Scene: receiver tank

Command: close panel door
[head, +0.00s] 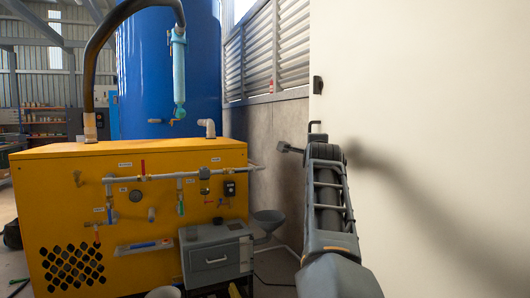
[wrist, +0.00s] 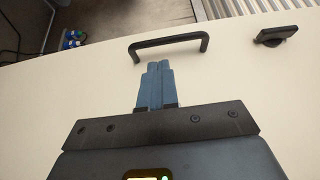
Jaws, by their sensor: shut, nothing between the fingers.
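The white panel door (head: 430,90) fills the right side of the head view and stands open toward me, its edge near the middle. It also fills most of the wrist view (wrist: 70,105). A black bar handle (wrist: 168,43) and a dark latch knob (wrist: 276,36) are on its face; the latch also shows in the head view (head: 318,85). My gripper (wrist: 160,66) is shut and empty, its blue-grey fingertips just short of the handle bar and in front of the door face.
A yellow machine (head: 60,180) with pipes and valves stands at left, with a grey drawer box (head: 216,255) at its front. A blue tank (head: 150,60) and a louvred wall (head: 265,55) are behind. My arm's shadow falls on the door.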

